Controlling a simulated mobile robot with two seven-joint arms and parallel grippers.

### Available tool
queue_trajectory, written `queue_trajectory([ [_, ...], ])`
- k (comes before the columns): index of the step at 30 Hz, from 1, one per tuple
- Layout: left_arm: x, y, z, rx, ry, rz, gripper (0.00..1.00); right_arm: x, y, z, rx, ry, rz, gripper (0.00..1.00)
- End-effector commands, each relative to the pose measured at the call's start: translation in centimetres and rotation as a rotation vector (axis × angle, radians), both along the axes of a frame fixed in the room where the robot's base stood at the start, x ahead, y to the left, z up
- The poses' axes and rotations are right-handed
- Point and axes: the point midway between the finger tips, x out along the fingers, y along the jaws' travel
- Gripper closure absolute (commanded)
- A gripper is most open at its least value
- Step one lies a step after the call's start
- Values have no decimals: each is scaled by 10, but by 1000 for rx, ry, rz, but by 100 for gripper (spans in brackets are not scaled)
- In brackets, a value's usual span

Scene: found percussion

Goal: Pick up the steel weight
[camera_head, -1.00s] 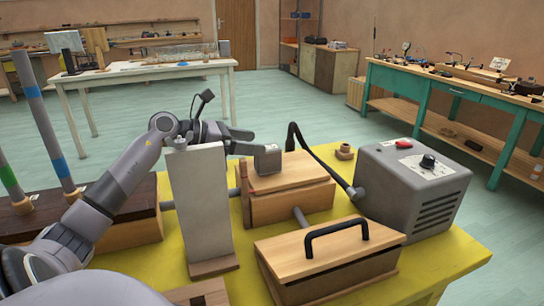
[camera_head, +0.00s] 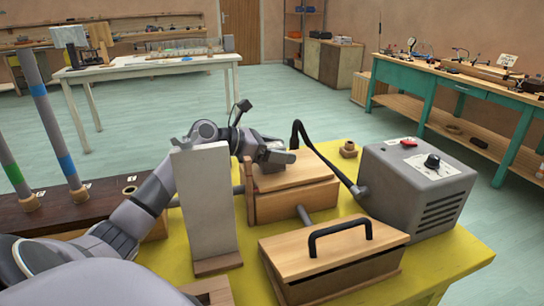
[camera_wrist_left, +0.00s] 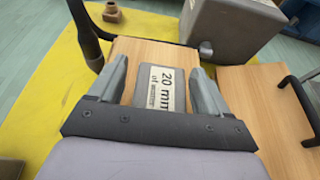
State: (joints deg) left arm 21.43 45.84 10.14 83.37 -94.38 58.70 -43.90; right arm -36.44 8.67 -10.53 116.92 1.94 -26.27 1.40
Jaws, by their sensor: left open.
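The steel weight (camera_wrist_left: 160,97) is a grey block with a pale label reading "20 mm" on its top face. It sits on the wooden lid (camera_wrist_left: 152,52) of a box. My left gripper (camera_wrist_left: 159,70) is open above the box, with one finger on each side of the weight in the left wrist view. I cannot tell whether the fingers touch it. In the head view the left gripper (camera_head: 278,153) is over the back wooden box (camera_head: 290,203) and mostly hides the weight. My right gripper is not in view.
A grey control box (camera_head: 418,190) with a knob stands right of the wooden box, with a dark curved rod (camera_head: 320,155) between them. A front box (camera_head: 330,262) has a black handle. A tall grey slab (camera_head: 207,200) stands left. Bare yellow tabletop (camera_head: 455,265) shows at front right.

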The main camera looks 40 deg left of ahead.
Motion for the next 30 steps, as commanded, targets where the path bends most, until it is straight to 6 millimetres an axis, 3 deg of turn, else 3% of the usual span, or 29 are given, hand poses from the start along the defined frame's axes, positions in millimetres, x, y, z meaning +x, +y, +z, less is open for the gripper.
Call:
queue_trajectory([
  [5, 0, 0, 0, 1, -1, 1, 22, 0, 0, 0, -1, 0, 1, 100],
  [12, 0, 0, 0, 1, -1, 1, 97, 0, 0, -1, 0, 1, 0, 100],
  [13, 0, 0, 0, 1, -1, 1, 100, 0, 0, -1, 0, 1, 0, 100],
  [23, 0, 1, 7, 1, -8, 1, 100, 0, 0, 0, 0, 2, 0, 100],
  [30, 0, 1, 33, 4, -11, 2, 100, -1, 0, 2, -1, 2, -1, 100],
])
